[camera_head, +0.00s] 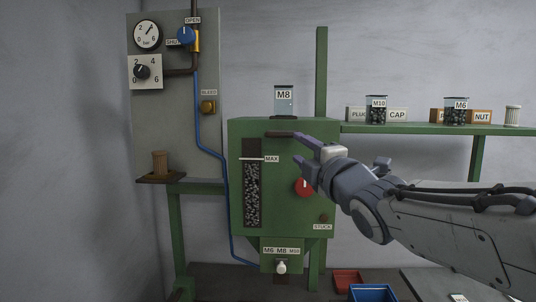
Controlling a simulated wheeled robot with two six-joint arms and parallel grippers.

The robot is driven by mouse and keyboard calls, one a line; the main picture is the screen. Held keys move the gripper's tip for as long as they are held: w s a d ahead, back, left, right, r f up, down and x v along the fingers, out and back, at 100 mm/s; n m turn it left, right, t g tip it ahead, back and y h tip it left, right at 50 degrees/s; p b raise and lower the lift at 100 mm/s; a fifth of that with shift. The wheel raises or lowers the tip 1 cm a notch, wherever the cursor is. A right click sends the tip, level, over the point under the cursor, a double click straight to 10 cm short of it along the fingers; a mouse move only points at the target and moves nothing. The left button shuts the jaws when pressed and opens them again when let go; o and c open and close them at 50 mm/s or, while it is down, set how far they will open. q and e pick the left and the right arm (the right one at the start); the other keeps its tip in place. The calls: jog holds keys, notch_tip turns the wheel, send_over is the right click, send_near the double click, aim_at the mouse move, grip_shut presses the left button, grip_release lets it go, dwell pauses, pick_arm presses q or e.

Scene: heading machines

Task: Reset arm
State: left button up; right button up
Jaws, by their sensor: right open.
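My right arm comes in from the right. Its gripper (298,149) is open, with its fingers pointing left, in front of the upper right face of the green machine (238,140). The upper fingertip appears close to a dark bar (279,134) near the machine's top; I cannot tell whether they touch. No object shows between the fingers. A red button (302,187) is partly covered by my gripper and wrist. My left gripper is not in view.
A jar marked M8 (285,103) stands on the machine. A green shelf (430,129) at right holds jars marked M10 (376,110) and M6 (457,111). A gauge panel (170,110) is at left. Red (347,282) and blue (372,293) trays are below.

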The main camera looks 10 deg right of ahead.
jog(key=s+a+f+m+g+b, duration=0.1)
jog(key=s+a+f+m+g, duration=0.2)
jog(key=f, duration=0.7)
jog(key=s+a+f+m+g+h+b, duration=0.1)
jog(key=s+a+f+m+g, duration=0.25)
jog(key=f, duration=0.55)
jog(key=s+a+f+m+g+b, duration=0.1)
jog(key=s+a+f+m+g, duration=0.2)
jog(key=f, duration=0.7)
jog(key=s+f+m+g+h+b, duration=0.1)
jog(key=s+f+g, duration=0.4)
jog(key=s, duration=0.5)
jog(key=s+d+f+m+g+h+b, duration=0.1)
jog(key=s+f+m+g, duration=0.2)
jog(key=s+f+g, duration=0.2)
jog(key=s+f, duration=0.3)
jog(key=s, duration=0.2)
jog(key=shift+s+f, duration=0.25)
jog(key=shift+s, duration=0.1)
